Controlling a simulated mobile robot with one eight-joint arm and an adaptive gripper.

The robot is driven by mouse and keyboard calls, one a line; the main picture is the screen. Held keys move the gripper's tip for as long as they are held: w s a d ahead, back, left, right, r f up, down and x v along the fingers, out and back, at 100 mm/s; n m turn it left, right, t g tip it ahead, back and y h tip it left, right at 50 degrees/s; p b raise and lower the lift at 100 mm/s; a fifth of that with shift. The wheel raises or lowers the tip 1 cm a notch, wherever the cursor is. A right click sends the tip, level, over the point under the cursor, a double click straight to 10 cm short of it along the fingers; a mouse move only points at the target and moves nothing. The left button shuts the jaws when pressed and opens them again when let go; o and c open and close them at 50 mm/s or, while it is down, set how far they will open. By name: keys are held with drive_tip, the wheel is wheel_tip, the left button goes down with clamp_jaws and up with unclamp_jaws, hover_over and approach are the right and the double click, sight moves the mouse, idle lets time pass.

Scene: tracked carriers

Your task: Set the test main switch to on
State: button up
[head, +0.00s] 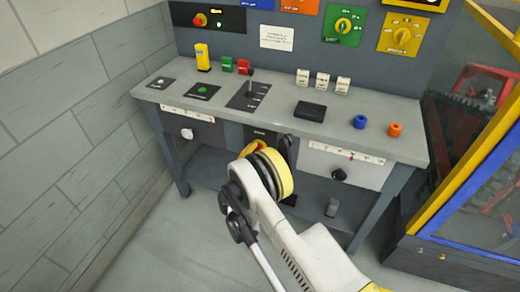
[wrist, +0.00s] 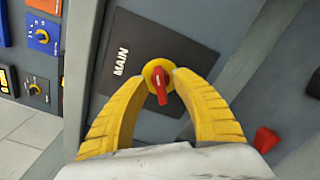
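The main switch (wrist: 159,82) is in the wrist view, a red handle on a yellow disc. It sits on a dark plate (wrist: 130,40) lettered MAIN. A dark plate (head: 260,133) shows there, between the drawers.
A yellow-framed enclosure (head: 470,150) stands at right. Floor is clear at left.

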drive_tip(key=shift+s, duration=0.1)
drive_tip(key=shift+c, duration=0.5)
clamp_jaws()
drive_tip(key=shift+m, duration=3.2)
drive_tip(key=shift+o, duration=0.5)
unclamp_jaws()
drive_tip(key=shift+r, duration=0.1)
